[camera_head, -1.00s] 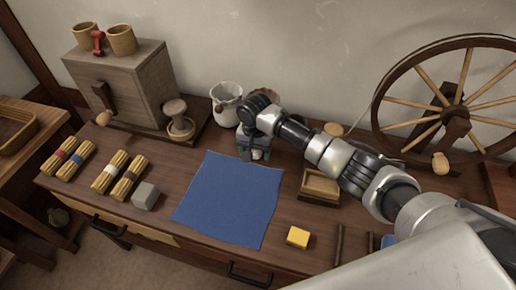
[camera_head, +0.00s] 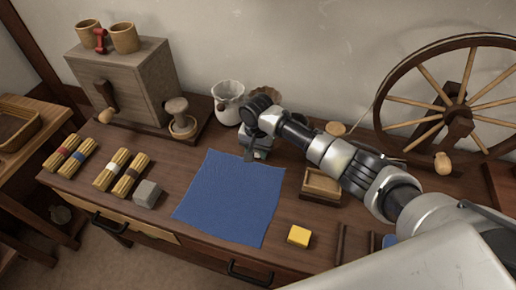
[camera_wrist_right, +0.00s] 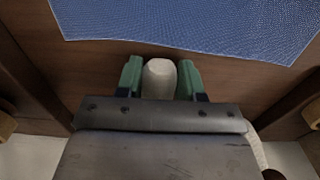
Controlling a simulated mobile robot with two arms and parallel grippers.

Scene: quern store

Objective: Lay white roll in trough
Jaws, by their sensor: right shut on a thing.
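My right gripper (camera_head: 257,156) is over the back edge of the blue cloth on the table. In the right wrist view its green fingers are shut on a pale, rounded white thing, which looks like the white roll (camera_wrist_right: 160,80). Only its end shows between the fingers; the rest is hidden by the gripper. A small open wooden box, seemingly the trough (camera_head: 321,199), stands right of the cloth, beside my right forearm. I see nothing in it, though part of its inside is hard to make out. My left gripper is not in view.
The blue cloth (camera_head: 228,205) lies flat and bare. A yellow block (camera_head: 299,236) and a grey block (camera_head: 146,194) flank it. Several banded straw bundles lie at left. A white jug (camera_head: 228,104) stands behind the gripper; a spinning wheel (camera_head: 458,122) stands at right.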

